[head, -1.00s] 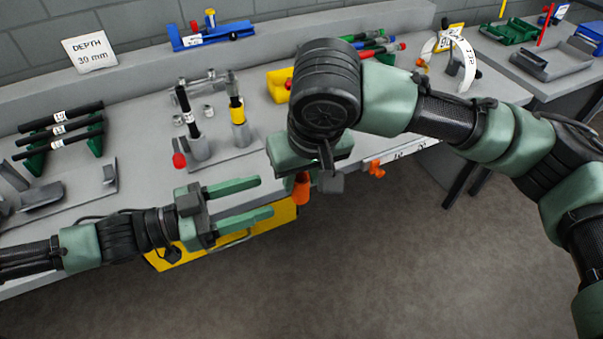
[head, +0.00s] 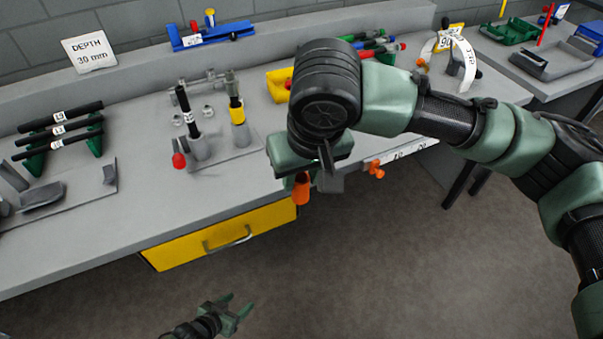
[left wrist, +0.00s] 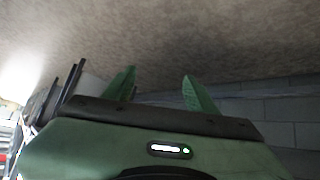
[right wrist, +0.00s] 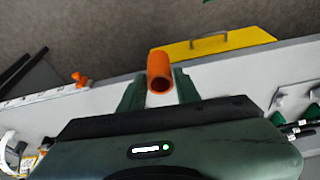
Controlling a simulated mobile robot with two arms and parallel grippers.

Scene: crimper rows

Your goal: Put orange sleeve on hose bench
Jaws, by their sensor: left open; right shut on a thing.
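The orange sleeve (head: 301,189) is a short hollow tube. My right gripper (right wrist: 160,88) is shut on it, and in the right wrist view the sleeve (right wrist: 160,70) sits between the two fingers with its open end showing. In the head view the right hand hides the sleeve's upper part; it hangs by the front edge of the hose bench (head: 140,215). My left gripper (head: 236,306) is open and empty, low over the floor in front of the bench. Its spread green fingers also show in the left wrist view (left wrist: 160,92).
A yellow drawer (head: 190,240) with a metal handle is in the bench front. Two upright posts with red and yellow parts stand on a grey plate (head: 235,160). Black rods (head: 60,130) lie on green holders at left. An orange clamp-like part (head: 374,169) sits at the bench edge.

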